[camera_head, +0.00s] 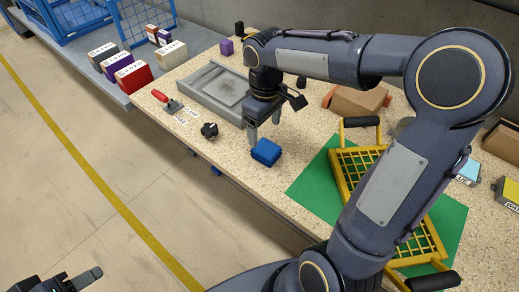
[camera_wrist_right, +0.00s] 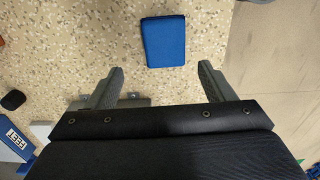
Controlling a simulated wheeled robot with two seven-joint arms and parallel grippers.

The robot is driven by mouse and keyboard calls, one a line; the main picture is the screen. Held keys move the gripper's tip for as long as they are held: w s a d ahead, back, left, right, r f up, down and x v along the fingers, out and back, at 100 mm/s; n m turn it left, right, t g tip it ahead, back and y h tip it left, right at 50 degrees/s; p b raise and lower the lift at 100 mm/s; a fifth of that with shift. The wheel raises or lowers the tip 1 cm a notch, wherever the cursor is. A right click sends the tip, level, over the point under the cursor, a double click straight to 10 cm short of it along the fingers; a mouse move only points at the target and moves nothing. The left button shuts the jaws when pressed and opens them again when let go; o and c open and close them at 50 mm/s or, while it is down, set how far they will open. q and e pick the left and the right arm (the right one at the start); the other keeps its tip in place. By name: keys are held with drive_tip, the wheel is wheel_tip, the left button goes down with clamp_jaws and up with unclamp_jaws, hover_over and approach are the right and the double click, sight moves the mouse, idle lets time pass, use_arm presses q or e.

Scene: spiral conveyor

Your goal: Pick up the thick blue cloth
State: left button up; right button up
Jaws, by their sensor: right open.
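The thick blue cloth (camera_head: 266,151) is a small folded block lying on the speckled worktop near its front edge. In the right wrist view the cloth (camera_wrist_right: 163,41) lies ahead of the fingertips, roughly centred between their lines. My right gripper (camera_head: 264,132) is open and empty, pointing down above the worktop just behind the cloth. Its two fingers also show apart in the right wrist view (camera_wrist_right: 163,75). Nothing is between them. My left gripper (camera_head: 82,280) shows only partly at the bottom left corner, far from the cloth, and its jaw state is unclear.
A grey tray (camera_head: 190,84) stands left of my right gripper. A black knob (camera_head: 209,130) and a red-handled tool (camera_head: 166,99) lie near the front edge. A yellow rack (camera_head: 345,176) on a green mat (camera_head: 312,186) is to the right. A brown box (camera_head: 352,101) stands behind.

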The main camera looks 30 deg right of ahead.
sight(266, 147)
drive_tip(key=shift+s+d+f, duration=0.1)
drive_tip(key=shift+s+f, duration=0.15)
drive_tip(key=shift+f, duration=0.25)
drive_tip(key=shift+s+f, duration=0.25)
drive_tip(key=shift+f, duration=0.25)
drive_tip(key=f, duration=0.1)
drive_tip(key=f+b, duration=0.1)
drive_tip(key=f, duration=0.1)
drive_tip(key=f+b, duration=0.1)
drive_tip(key=shift+s+a+f, duration=0.2)
drive_tip(key=shift+s+f, duration=0.05)
drive_tip(key=shift+f, duration=0.4)
use_arm(q)
drive_tip(key=shift+s+d+f, duration=0.1)
drive_tip(key=shift+s+f, duration=0.1)
drive_tip(key=shift+f, duration=0.35)
drive_tip(key=shift+s+f, duration=0.15)
drive_tip(key=shift+f, duration=0.35)
use_arm(e)
drive_tip(key=c, duration=1)
drive_tip(key=shift+r, duration=0.15)
drive_tip(key=shift+c, duration=0.2)
